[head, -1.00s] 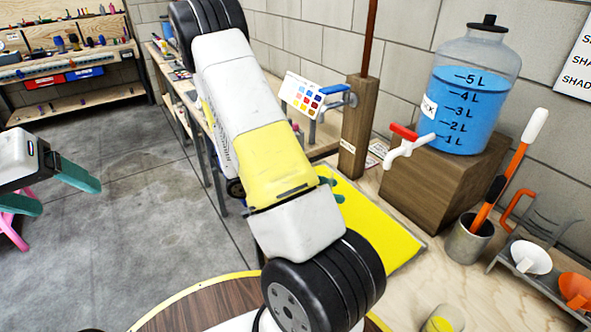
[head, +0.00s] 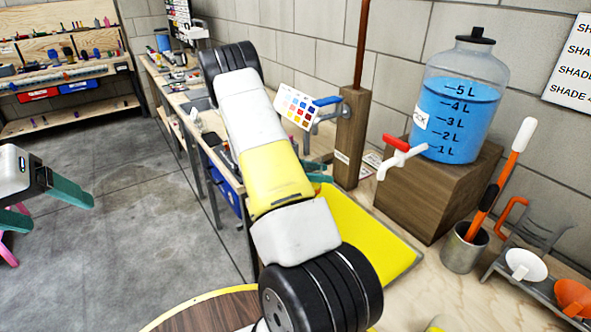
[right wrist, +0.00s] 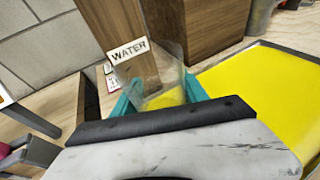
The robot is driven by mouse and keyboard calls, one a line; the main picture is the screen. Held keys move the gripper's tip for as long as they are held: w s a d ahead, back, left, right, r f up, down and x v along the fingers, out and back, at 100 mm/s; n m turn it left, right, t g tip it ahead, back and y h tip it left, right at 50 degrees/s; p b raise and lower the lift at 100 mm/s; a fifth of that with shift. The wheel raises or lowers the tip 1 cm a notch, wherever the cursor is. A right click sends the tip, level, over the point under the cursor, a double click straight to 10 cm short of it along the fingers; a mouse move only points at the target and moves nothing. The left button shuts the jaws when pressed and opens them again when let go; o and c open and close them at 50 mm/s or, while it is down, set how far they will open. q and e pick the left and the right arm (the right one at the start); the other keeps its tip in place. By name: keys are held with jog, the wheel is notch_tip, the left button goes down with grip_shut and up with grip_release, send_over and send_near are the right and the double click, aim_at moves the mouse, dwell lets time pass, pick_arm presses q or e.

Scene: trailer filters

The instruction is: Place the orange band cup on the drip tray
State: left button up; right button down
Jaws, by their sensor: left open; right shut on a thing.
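My right gripper (right wrist: 160,96) has its teal fingers shut on a clear cup (right wrist: 160,88) in the right wrist view; no orange band shows on it. My left gripper (head: 42,205) is open and empty at the far left, over the floor.
A blue-filled water jug (head: 455,115) with a red-handled tap (head: 403,150) stands on a wooden block (head: 425,200). A metal pot (head: 463,248) and funnels (head: 525,264) are at right.

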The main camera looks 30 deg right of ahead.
jog(key=shift+a+f, duration=0.1)
jog(key=shift+f, duration=1.45)
jog(key=shift+f, duration=0.2)
jog(key=c, duration=0.6)
grip_release()
jog(key=shift+r, duration=0.1)
jog(key=shift+r, duration=0.1)
jog(key=v, duration=1.1)
jog(key=s+a+r+m+t+y, duration=0.5)
jog(key=s+a+r+m+y, duration=0.2)
jog(key=s+a+r, duration=0.3)
jog(key=s+a+r+m+t+y, duration=0.5)
jog(key=s+a+r+y, duration=0.4)
jog(key=r, duration=0.7)
jog(key=s+a+m, duration=0.1)
jog(key=s+a, duration=0.1)
jog(key=s, duration=0.1)
jog(key=shift+a+r+m+t, duration=0.15)
jog(key=shift+a+m+t, duration=0.15)
jog(key=shift+m+t, duration=0.1)
